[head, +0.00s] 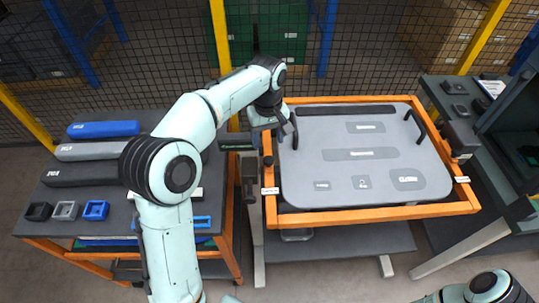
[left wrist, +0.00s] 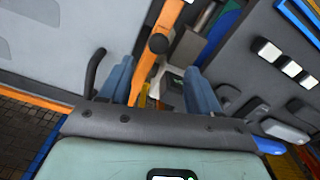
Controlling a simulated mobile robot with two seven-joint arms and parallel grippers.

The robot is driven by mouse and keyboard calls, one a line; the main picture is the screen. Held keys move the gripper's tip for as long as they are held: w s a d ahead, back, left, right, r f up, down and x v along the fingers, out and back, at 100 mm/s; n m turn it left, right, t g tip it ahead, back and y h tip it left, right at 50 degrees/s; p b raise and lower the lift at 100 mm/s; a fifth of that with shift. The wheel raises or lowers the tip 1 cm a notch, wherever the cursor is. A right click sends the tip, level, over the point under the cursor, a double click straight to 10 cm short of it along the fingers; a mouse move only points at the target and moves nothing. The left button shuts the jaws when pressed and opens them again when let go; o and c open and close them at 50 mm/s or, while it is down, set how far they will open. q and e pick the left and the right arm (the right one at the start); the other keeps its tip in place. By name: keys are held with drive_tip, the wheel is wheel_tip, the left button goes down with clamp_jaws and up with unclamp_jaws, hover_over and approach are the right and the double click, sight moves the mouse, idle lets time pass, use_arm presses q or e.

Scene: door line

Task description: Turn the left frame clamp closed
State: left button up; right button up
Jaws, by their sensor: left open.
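The left frame clamp (head: 238,141) is a dark block at the left side of the orange frame (head: 345,217). A black round knob (head: 268,160) sits on the frame's left rail just below it; the knob also shows in the left wrist view (left wrist: 158,44). My left gripper (head: 272,127) is over the upper left rail, beside the clamp. In the left wrist view its two blue-grey fingers (left wrist: 160,72) are apart, with the orange rail and part of a grey fitting between them. I cannot tell whether they touch anything, and the clamp's lever position is unclear. My right gripper is out of view.
A grey door panel (head: 335,175) with black handles lies in the frame. A matching clamp (head: 460,137) is at the right. A left bench (head: 100,205) holds blue, grey and black long parts and small blocks. A dark rack stands at the right; mesh fencing is behind.

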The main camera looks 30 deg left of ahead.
sight(268, 159)
use_arm(q)
wheel_tip(268, 159, down, 9)
drive_tip(key=shift+w+r+b, duration=0.1)
drive_tip(key=shift+r+b, duration=0.1)
drive_tip(key=shift+b, duration=0.25)
clamp_jaws()
